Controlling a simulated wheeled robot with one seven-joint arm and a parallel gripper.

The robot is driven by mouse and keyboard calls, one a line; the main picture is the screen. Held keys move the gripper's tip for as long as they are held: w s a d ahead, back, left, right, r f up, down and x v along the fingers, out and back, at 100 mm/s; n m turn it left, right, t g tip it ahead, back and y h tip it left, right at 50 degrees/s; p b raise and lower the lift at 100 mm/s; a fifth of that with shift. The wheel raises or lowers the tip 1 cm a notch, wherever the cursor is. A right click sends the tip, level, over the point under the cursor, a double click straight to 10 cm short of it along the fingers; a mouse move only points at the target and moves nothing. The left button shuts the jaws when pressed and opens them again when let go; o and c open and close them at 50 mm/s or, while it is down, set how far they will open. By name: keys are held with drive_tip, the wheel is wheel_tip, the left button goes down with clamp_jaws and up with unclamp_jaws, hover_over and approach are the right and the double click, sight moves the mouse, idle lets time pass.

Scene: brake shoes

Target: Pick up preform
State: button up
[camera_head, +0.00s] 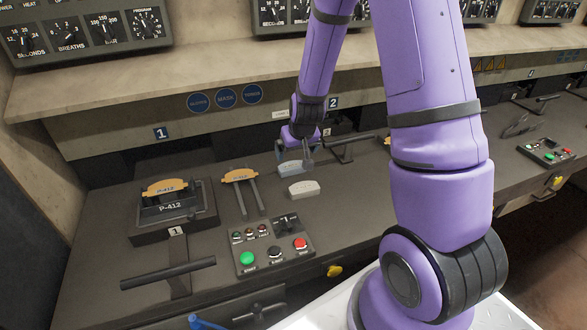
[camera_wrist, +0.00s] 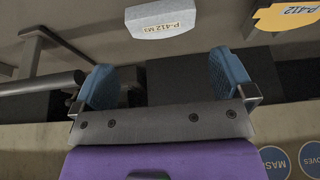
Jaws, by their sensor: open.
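The preform (camera_head: 303,189) is a pale grey block lying on the dark bench, just in front of my gripper in the head view. In the wrist view the preform (camera_wrist: 161,20) shows the print "P-412 M" at the top of the picture, beyond the fingertips and roughly centred between them. My gripper (camera_head: 299,165) is open and empty; its two blue finger pads stand wide apart in the wrist view (camera_wrist: 165,82). The gripper and preform look apart. The gap in height above the bench is hard to tell.
An orange P-412 plate (camera_head: 240,175) rests on two rails left of the preform. Another orange plate (camera_head: 165,187) sits on the P-412 die block (camera_head: 172,212). A button panel (camera_head: 271,246) lies in front. A dark bar handle (camera_head: 352,146) is right of my gripper.

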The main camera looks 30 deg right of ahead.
sight(291, 167)
drive_tip(key=shift+x, duration=4.25)
drive_tip(key=shift+a, duration=0.1)
drive_tip(key=c, duration=0.7)
